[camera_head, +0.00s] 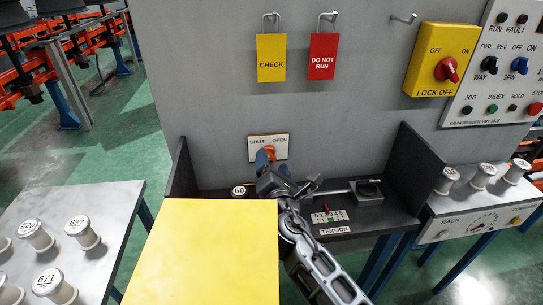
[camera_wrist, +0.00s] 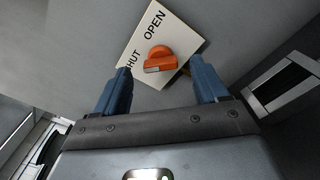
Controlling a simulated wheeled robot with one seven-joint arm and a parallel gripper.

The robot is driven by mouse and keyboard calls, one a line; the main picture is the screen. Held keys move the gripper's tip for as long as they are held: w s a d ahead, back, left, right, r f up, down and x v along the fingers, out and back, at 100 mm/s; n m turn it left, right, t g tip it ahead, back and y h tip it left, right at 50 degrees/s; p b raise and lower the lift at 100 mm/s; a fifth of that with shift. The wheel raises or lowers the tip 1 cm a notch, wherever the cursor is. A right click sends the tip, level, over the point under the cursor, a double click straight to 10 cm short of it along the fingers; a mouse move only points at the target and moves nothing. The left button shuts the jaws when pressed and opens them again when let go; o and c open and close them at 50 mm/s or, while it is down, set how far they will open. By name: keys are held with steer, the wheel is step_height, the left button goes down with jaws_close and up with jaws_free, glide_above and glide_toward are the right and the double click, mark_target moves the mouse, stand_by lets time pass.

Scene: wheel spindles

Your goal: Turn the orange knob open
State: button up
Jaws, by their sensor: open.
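The orange knob (camera_wrist: 160,59) sits on a white plate (camera_wrist: 144,72) lettered SHUT and OPEN, fixed to the grey panel. In the wrist view the knob's pale-marked end points toward the SHUT side. In the head view the knob (camera_head: 270,152) is partly hidden behind my gripper (camera_head: 266,163), and its plate (camera_head: 281,147) shows above. My gripper (camera_wrist: 168,88) is open, its two blue fingers apart on either side of the knob's lower part. No contact shows; I cannot tell the exact gap in depth.
Below the panel, a dark shelf (camera_head: 385,212) holds a tension scale (camera_head: 329,216) and a metal lever (camera_head: 335,191), close to my arm. Dark side walls stand at both ends. A yellow board (camera_head: 205,250) is in front. A yellow lock-off switch (camera_head: 440,62) is upper right.

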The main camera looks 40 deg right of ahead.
mark_target(271, 157)
steer(key=shift+x, duration=1.5)
steer(key=c, duration=1.1)
